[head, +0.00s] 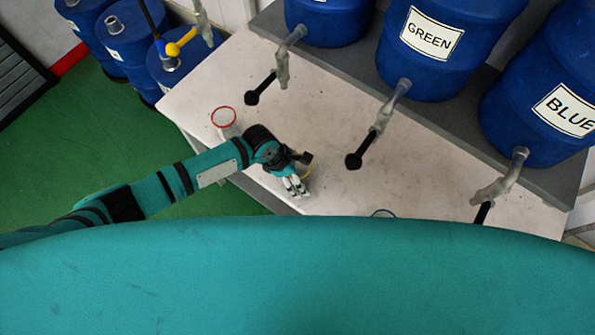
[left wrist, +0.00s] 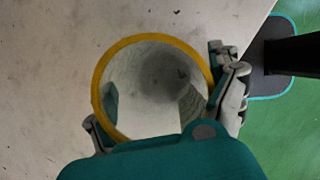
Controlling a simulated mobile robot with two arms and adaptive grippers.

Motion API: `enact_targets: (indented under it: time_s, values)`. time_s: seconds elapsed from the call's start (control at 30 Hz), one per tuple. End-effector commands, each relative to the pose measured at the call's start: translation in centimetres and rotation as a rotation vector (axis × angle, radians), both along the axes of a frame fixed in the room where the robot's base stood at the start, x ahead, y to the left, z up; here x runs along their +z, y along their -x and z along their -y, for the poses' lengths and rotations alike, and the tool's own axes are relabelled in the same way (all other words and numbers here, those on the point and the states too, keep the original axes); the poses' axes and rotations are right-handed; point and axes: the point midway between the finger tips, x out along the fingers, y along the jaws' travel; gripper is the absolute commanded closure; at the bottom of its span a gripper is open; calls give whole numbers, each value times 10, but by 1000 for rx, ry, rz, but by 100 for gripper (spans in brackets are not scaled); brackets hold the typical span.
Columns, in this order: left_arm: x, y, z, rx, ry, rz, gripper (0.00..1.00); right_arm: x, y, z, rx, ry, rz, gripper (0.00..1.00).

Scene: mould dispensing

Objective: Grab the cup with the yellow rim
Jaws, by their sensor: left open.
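The cup with the yellow rim (left wrist: 150,80) stands on the pale table and I look down into its open top in the left wrist view. In the head view only a bit of its yellow rim (head: 307,172) shows beside my gripper, which hides most of the cup. My left gripper (head: 296,186) is open, with one finger on each side of the cup in the left wrist view. I cannot tell whether either finger touches it. My right gripper is not in view.
A red-rimmed cup (head: 223,117) stands to the left on the table. A blue rim (head: 383,212) shows partly behind my teal body. Blue barrels labelled GREEN (head: 432,40) and BLUE (head: 555,95) stand on a grey shelf (head: 420,115), their taps overhanging the table.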

Motion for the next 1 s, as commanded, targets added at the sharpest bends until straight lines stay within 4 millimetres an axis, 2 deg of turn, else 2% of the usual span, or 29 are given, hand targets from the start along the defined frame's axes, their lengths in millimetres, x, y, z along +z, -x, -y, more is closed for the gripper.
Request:
enact_targets:
  time_s: [0.07,0.37,0.77,1.0]
  values:
    - [0,0,0,0,0,0,13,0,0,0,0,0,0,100]
    - [0,0,-1,1,-2,-1,53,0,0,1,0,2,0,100]
    - [1,1,-1,0,-3,-3,54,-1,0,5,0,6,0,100]
    - [24,0,0,0,1,0,54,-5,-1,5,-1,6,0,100]
